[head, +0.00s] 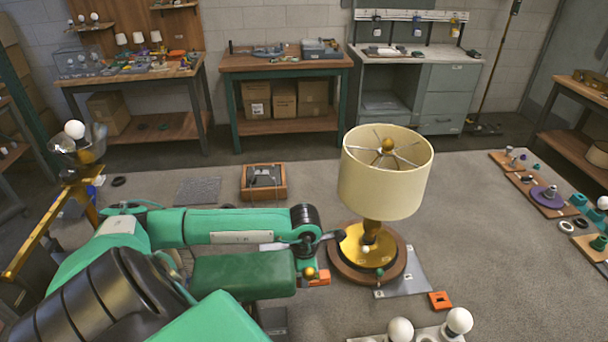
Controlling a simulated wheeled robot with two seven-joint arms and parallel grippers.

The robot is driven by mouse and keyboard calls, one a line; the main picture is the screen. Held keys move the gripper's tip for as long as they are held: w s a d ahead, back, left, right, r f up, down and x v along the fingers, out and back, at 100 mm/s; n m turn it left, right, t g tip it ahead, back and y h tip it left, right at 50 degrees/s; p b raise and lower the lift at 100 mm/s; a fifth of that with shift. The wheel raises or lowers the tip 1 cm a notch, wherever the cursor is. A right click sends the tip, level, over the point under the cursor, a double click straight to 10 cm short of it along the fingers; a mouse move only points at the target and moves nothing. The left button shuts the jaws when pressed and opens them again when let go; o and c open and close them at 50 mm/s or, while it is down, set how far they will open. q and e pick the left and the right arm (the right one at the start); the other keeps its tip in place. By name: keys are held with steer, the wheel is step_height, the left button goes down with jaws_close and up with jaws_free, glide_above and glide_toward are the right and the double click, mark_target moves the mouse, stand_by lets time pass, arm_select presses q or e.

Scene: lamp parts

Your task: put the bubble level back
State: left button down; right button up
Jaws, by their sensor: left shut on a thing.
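My left gripper (323,239) reaches in from the left, its dark tip at the left edge of the lamp's base. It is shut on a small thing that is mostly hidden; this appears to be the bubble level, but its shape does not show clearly. The lamp stands upright with a cream drum shade (385,180), a brass stem and a round brass and wood base (400,262). A small pale round piece (365,250) shows on the brass disc. My right gripper is not in view.
A wooden tray (281,193) with a dark insert and a grey mat (197,191) lie behind my arm. A grey plate (412,280) and an orange square piece (439,301) are beside the lamp. White bulbs (400,329) stand at the front. Boards with parts (548,196) line the right.

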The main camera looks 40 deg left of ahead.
mark_target(304, 293)
arm_select(q)
step_height(304, 293, down, 5)
steer(key=shift+r+p, duration=0.1)
steer(key=shift+p, duration=0.5)
steer(key=shift+f, duration=0.2)
steer(key=shift+f, duration=0.1)
steer(key=shift+f+b, duration=0.15)
steer(key=shift+b, duration=0.15)
steer(key=c, duration=1.1)
jaws_free()
steer(key=shift+c, duration=0.2)
